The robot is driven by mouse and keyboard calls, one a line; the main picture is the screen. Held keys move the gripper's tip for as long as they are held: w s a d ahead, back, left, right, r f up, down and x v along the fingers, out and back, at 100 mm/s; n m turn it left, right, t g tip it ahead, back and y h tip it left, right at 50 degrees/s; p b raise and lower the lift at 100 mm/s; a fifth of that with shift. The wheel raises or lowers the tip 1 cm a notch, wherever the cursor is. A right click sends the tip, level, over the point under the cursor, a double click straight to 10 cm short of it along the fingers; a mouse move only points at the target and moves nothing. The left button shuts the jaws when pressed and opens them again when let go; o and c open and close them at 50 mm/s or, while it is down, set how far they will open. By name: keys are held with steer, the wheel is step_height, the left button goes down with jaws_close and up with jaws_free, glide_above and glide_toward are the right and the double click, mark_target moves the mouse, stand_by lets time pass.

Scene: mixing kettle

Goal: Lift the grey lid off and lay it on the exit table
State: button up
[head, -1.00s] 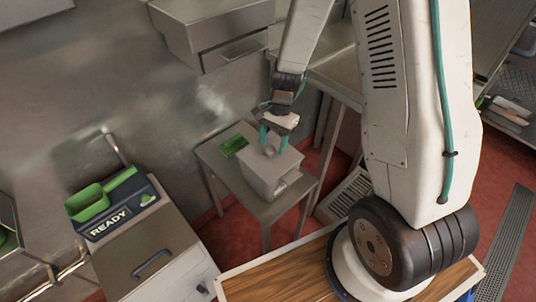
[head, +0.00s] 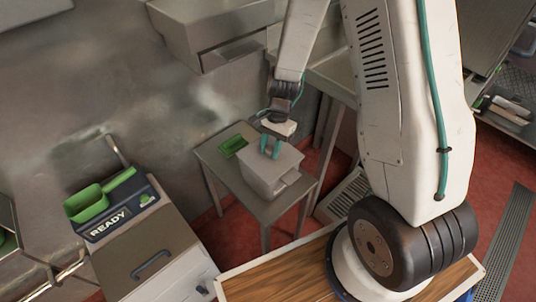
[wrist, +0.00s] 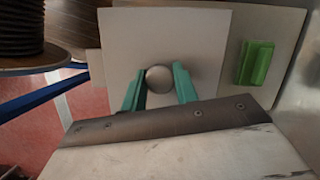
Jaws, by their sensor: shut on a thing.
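The grey lid (wrist: 200,40) is a flat square plate with a round knob (wrist: 159,79) in its middle. In the head view the lid (head: 285,163) lies on top of a grey box-shaped container (head: 262,180), which stands on a small steel table (head: 222,172). My gripper (head: 270,152) points down at the lid's middle, its two teal fingers on either side of the knob. In the wrist view my gripper (wrist: 158,78) is shut on the knob. No gap shows between lid and box.
A green block (wrist: 256,63) lies on the small table beside the box, near the wall. At the left a cabinet carries a READY panel (head: 110,227) and a green scoop (head: 90,203). A wall drawer unit (head: 212,35) hangs behind.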

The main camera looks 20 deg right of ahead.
mark_target(267, 151)
steer(key=shift+r, duration=0.25)
steer(key=shift+w+r, duration=0.1)
steer(key=shift+r, duration=2)
